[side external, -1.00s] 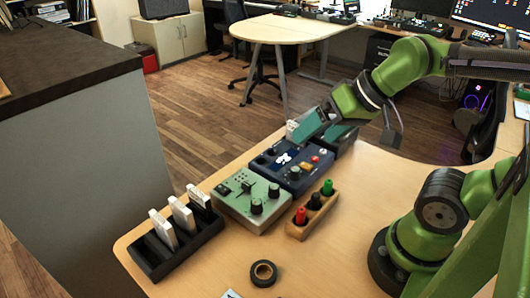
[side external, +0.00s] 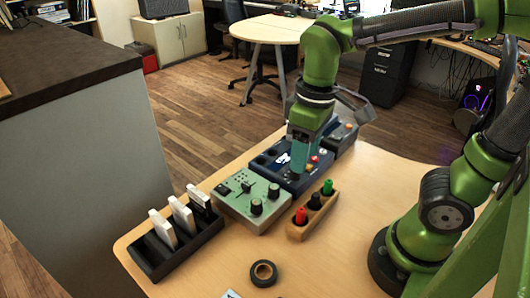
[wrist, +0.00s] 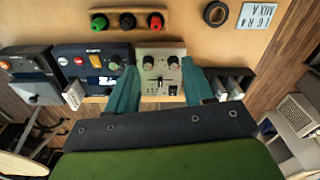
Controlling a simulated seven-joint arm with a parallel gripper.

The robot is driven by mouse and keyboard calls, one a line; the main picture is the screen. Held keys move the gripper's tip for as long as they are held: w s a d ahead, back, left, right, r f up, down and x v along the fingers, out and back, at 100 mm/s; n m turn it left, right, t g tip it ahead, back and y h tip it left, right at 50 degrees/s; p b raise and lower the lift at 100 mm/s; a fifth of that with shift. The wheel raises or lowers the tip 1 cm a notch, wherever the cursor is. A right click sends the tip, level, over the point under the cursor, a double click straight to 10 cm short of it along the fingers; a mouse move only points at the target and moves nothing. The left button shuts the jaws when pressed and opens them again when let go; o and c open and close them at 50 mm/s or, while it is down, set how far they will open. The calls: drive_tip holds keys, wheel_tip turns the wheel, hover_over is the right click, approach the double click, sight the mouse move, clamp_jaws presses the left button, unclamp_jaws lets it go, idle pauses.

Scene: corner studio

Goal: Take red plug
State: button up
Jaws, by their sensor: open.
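The red plug (side external: 300,216) stands upright in a wooden holder (side external: 296,234), at the end nearest the green box. A black plug (side external: 315,201) and a green plug (side external: 327,188) stand beside it in the same holder. In the wrist view the red plug (wrist: 155,21) is at the right end of the holder (wrist: 112,29), near the top edge. My gripper (side external: 299,168) points down above the blue box, behind the plugs and apart from them. In the wrist view its two teal fingers (wrist: 160,78) are spread, with nothing between them.
The blue box (side external: 262,161) and green box (side external: 234,216) with knobs stand behind the holder. A black rack (side external: 152,267) with several white modules is at the left. A tape roll (side external: 263,273) and a label card (wrist: 258,16) lie on the table. Bare tabletop lies around the holder's front.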

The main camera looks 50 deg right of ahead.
hover_over(302, 210)
drive_tip(key=shift+n+g, duration=0.3)
drive_tip(key=shift+n, duration=0.1)
wheel_tip(302, 210, down, 11)
drive_tip(key=shift+s, duration=0.1)
drive_tip(key=shift+f, duration=2.65)
clamp_jaws()
